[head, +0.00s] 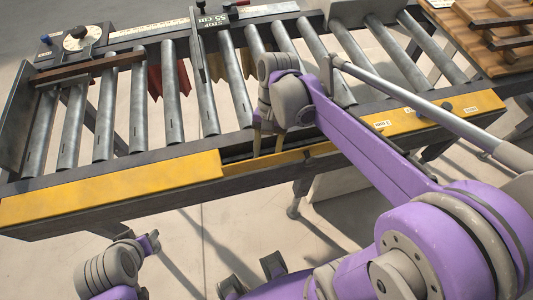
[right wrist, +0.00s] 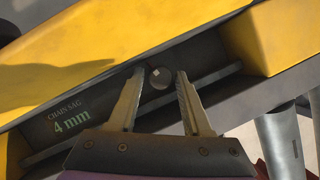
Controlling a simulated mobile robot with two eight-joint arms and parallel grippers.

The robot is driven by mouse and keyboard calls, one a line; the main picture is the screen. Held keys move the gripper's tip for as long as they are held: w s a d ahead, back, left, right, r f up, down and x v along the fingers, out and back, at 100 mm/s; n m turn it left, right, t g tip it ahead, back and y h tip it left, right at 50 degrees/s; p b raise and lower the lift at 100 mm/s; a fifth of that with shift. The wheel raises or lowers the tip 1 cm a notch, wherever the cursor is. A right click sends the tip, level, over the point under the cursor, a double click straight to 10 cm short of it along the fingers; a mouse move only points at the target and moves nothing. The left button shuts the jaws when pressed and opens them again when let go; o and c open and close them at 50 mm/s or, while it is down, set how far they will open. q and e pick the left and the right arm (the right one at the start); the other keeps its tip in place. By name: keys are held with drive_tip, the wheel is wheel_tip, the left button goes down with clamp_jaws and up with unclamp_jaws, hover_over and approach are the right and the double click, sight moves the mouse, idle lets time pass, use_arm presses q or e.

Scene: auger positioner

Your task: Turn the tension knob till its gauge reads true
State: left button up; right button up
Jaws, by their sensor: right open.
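In the right wrist view a small round dark knob (right wrist: 160,77) with a pale square centre sits in a dark recess between yellow covers. Beside it the dark panel (right wrist: 95,100) is lettered "CHAIN SAG 4 mm". My right gripper (right wrist: 161,73) is open, its two fingertips on either side of the knob; whether they touch it I cannot tell. In the head view my right gripper (head: 268,141) reaches down to the gap in the yellow front rail, hiding the knob. My left gripper (head: 149,243) is low at the left, in front of the conveyor, its fingers unclear.
A roller conveyor (head: 117,108) crosses the view, with a yellow front rail (head: 110,192). At its far left are a white dial with a dark knob (head: 75,38) and a blue knob. A black "STOP 55 cm" sign (head: 213,21) stands behind. A wooden pallet (head: 480,38) is at right.

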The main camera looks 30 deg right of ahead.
drive_tip(key=shift+a+f, duration=0.1)
drive_tip(key=shift+f, duration=0.1)
clamp_jaws()
drive_tip(key=shift+n, duration=0.3)
drive_tip(key=shift+w+a+n+g+h+b, duration=0.1)
drive_tip(key=shift+n+g+h+b, duration=0.45)
drive_tip(key=shift+n, duration=2.05)
drive_tip(key=shift+h, duration=0.45)
unclamp_jaws()
